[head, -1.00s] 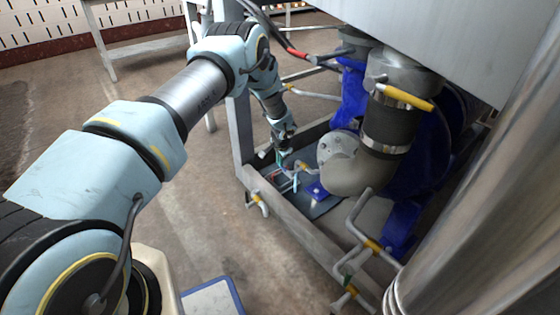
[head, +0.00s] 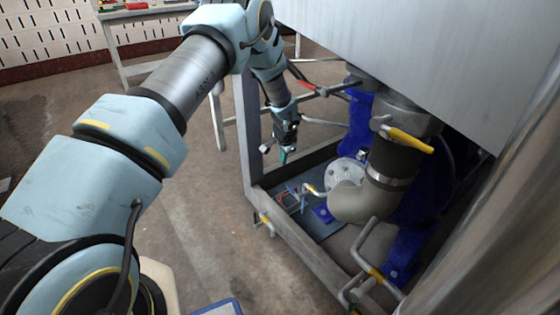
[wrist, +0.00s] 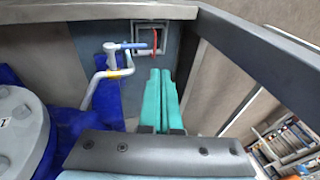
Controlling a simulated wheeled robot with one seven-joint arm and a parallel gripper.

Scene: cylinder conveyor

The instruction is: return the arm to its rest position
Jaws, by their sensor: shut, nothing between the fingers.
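My arm (head: 190,80) reaches from the lower left up to the top middle of the head view, then bends down. My gripper (head: 284,157) hangs above the inside of the grey frame, apart from everything there. In the wrist view, its two green fingers (wrist: 162,88) are side by side, shut, with nothing held. Beyond the fingertips are a tray floor and a small square box with a red part (wrist: 155,38).
A grey metal frame (head: 290,243) surrounds the machine. A pipe elbow (head: 358,204), blue pump parts (head: 362,125) and yellow-handled valves (head: 410,140) stand right of my gripper. A large panel (head: 420,50) overhangs them. Open floor (head: 205,215) lies left.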

